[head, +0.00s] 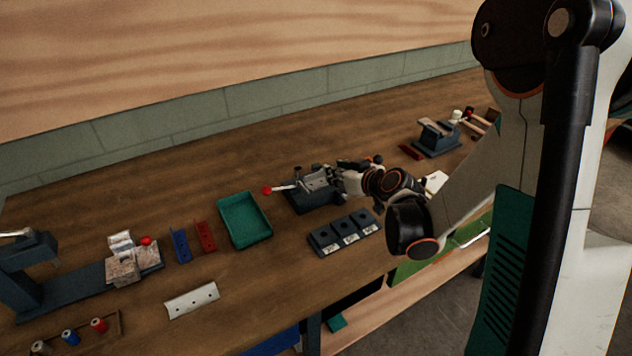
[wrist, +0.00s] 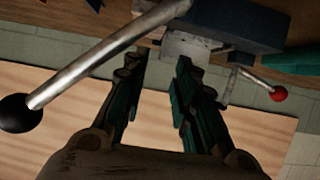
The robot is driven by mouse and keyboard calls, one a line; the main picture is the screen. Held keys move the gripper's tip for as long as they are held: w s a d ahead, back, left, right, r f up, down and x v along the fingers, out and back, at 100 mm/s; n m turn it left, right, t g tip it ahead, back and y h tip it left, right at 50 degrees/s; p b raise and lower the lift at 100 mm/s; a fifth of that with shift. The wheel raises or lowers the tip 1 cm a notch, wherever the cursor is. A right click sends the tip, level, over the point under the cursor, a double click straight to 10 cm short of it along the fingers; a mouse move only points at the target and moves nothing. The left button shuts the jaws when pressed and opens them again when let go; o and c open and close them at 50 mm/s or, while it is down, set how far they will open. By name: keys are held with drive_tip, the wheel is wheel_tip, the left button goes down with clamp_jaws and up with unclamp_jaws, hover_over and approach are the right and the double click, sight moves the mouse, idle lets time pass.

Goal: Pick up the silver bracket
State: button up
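A silver bracket (head: 192,300), a pale strip with holes, lies on the wooden bench at the front left of the head view. My gripper (wrist: 158,68) is open, with a clear gap between its dark green fingers. In the head view my gripper (head: 338,176) is at the dark clamping fixture (head: 312,198), well right of that bracket. A pale grey metal piece (wrist: 190,46) at the fixture lies just beyond my fingertips in the wrist view. I cannot tell if it is also a bracket, or if a finger touches it.
The fixture's lever with a black knob (wrist: 18,113) crosses close to my fingers. A red-knobbed handle (head: 267,190) sticks out left. A green tray (head: 246,240), blue bracket (head: 180,246), red bracket (head: 205,236) and dark labelled blocks (head: 345,232) stand around it.

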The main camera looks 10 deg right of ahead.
sight(317, 179)
drive_tip(key=b+x, duration=0.1)
drive_tip(key=x, duration=0.3)
drive_tip(key=shift+w+f+b, duration=0.15)
drive_tip(key=shift+f+b, duration=0.15)
drive_tip(key=shift+b, duration=0.05)
drive_tip(key=shift+r, duration=0.1)
clamp_jaws()
